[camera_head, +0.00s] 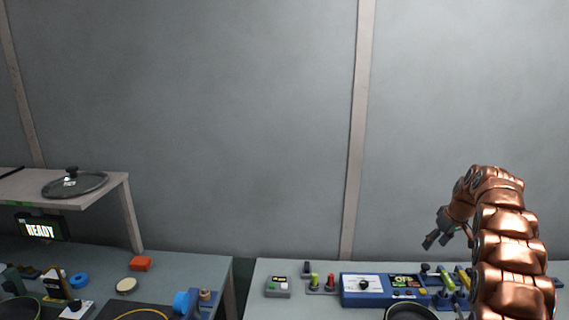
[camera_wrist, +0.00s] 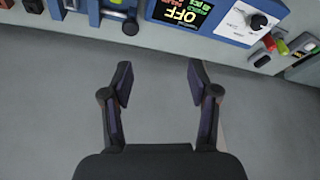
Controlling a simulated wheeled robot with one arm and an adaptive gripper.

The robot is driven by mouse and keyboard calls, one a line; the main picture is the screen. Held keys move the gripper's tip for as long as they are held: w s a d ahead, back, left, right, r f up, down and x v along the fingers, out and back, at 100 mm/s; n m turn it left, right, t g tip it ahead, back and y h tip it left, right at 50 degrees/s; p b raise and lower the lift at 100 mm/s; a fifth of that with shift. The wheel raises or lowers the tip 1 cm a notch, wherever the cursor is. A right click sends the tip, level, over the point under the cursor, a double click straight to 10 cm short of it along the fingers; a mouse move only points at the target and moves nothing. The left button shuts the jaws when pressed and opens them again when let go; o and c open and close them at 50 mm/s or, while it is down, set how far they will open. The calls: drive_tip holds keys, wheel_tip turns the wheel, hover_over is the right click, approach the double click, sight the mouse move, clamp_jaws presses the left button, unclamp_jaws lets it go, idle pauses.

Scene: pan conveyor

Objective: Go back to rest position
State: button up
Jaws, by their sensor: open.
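My gripper (camera_head: 449,238) is at the end of my copper arm on the right of the head view, raised above the right-hand bench. In the wrist view my gripper (camera_wrist: 160,85) has its two dark fingers spread wide apart, with nothing between them. Below the fingers there is only plain grey surface. A blue control box (camera_head: 364,290) with a black knob sits on the bench, left of and below my gripper. The same box shows at the top of the wrist view (camera_wrist: 232,20), upside down, its screen reading OFF.
The right bench (camera_head: 262,268) holds a grey button box (camera_head: 278,287), green and red knobs and a dark pan (camera_head: 408,311). A gap separates it from the left bench. There a shelf (camera_head: 118,181) carries a glass lid (camera_head: 75,183), above a READY screen (camera_head: 40,230).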

drive_tip(key=s+a+r+m+g, duration=0.15)
drive_tip(key=s+a+r, duration=0.25)
drive_tip(key=s+a, duration=0.7)
drive_tip(key=s+a+r+m+g, duration=0.15)
drive_tip(key=s+a+r, duration=0.35)
drive_tip(key=s+a, duration=0.5)
drive_tip(key=s+a+f, duration=0.2)
drive_tip(key=s+a, duration=0.1)
drive_tip(key=s, duration=0.8)
drive_tip(key=s+a+f+g+h, duration=0.1)
drive_tip(key=s+a+f, duration=0.1)
drive_tip(key=s, duration=0.8)
drive_tip(key=s+a+f+g, duration=0.1)
drive_tip(key=s+a, duration=0.3)
drive_tip(key=s, duration=0.7)
drive_tip(key=shift+s+a+f, duration=0.15)
drive_tip(key=shift+s+f, duration=0.15)
drive_tip(key=shift+f, duration=0.25)
